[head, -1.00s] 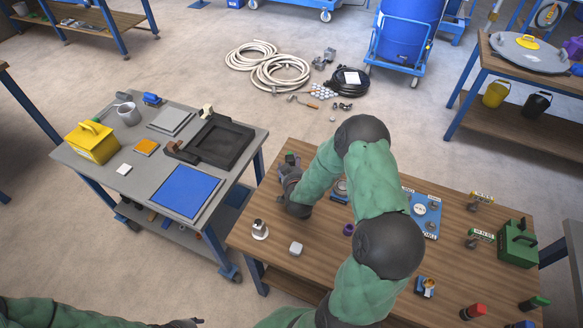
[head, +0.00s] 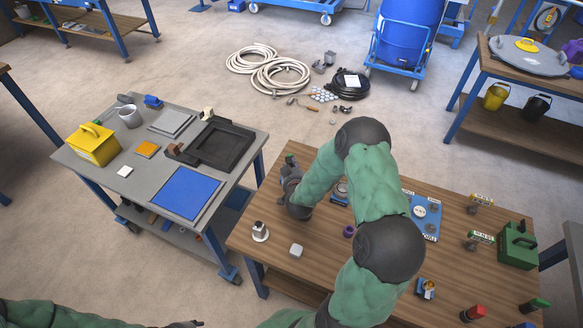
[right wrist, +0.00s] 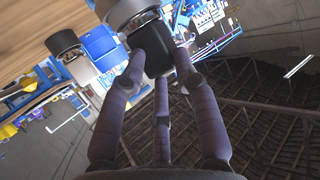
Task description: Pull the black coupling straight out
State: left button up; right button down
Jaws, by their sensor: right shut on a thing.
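My right gripper (head: 290,178) is at the left back edge of the wooden table, and its own arm hides part of it. In the right wrist view my right gripper (right wrist: 162,72) is shut on the black coupling (right wrist: 157,58), a dark block between the fingers. A metallic cylinder (right wrist: 128,12) lies right behind the coupling; I cannot tell whether they touch. In the head view the coupling is not clearly visible.
The wooden table (head: 330,262) bears a metal fitting (head: 260,231), a white block (head: 296,250), a purple ring (head: 349,231), a blue panel (head: 425,215) and a green box (head: 517,245). A grey cart (head: 140,190) stands to the left. Hoses (head: 268,68) lie on the floor behind.

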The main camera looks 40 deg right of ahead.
jog(key=shift+s+a+f, duration=0.1)
jog(key=shift+r+p, duration=0.55)
jog(key=shift+r, duration=0.1)
jog(key=shift+r+p, duration=0.45)
jog(key=shift+r, duration=0.2)
jog(key=shift+r+p, duration=0.8)
jog(key=shift+r, duration=0.75)
jog(key=c, duration=1.4)
grip_release()
jog(key=shift+c, duration=0.2)
jog(key=v, duration=1.1)
jog(key=shift+s+r, duration=0.2)
jog(key=shift+r, duration=0.05)
